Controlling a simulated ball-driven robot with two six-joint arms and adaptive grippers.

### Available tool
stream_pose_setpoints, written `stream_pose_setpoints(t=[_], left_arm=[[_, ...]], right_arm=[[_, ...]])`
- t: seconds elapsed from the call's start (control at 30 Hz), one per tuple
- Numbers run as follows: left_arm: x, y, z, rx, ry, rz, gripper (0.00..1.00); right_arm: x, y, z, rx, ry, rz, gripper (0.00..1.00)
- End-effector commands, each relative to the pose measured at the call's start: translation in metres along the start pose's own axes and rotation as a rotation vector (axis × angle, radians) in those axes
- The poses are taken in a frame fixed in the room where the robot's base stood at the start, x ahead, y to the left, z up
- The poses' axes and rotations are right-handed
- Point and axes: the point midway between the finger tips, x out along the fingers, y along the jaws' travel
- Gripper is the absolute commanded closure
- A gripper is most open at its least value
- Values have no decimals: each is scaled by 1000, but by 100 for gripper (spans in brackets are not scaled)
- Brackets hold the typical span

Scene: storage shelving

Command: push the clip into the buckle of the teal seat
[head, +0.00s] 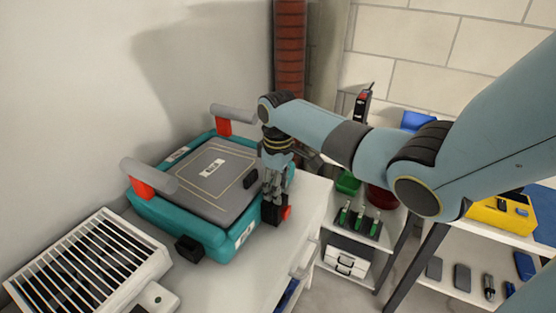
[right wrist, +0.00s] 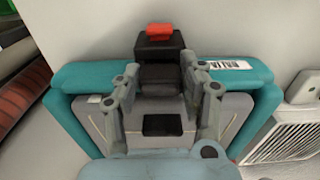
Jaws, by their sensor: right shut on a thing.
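The teal seat (head: 180,213) lies on a white counter, with a grey pad on top and two grey-and-red handles. The black buckle with a red button (head: 279,212) is at the seat's right edge; it also shows in the right wrist view (right wrist: 160,43). My right gripper (head: 271,192) points down beside that edge. In the right wrist view its fingers (right wrist: 160,76) are shut on the black clip (right wrist: 160,80). The clip lies right against the buckle; I cannot tell how far it is in. My left gripper is not in view.
A white slatted heater or vent (head: 90,265) stands to the left of the seat. Another black fitting (head: 189,249) is at the seat's near edge. Shelves with green, red and yellow items (head: 500,213) stand to the right, past the counter's edge. A wall is close behind the seat.

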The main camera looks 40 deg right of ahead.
Motion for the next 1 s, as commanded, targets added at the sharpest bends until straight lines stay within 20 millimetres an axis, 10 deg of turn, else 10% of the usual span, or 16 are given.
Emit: stream_pose_setpoints(t=[0.67, 0.7, 1.0], left_arm=[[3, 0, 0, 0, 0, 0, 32], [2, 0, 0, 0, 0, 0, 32], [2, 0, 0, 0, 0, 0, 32]], right_arm=[[7, 0, 0, 0, 0, 0, 88], [7, 0, 0, 0, 0, 0, 54], [6, 0, 0, 0, 0, 0, 32]])
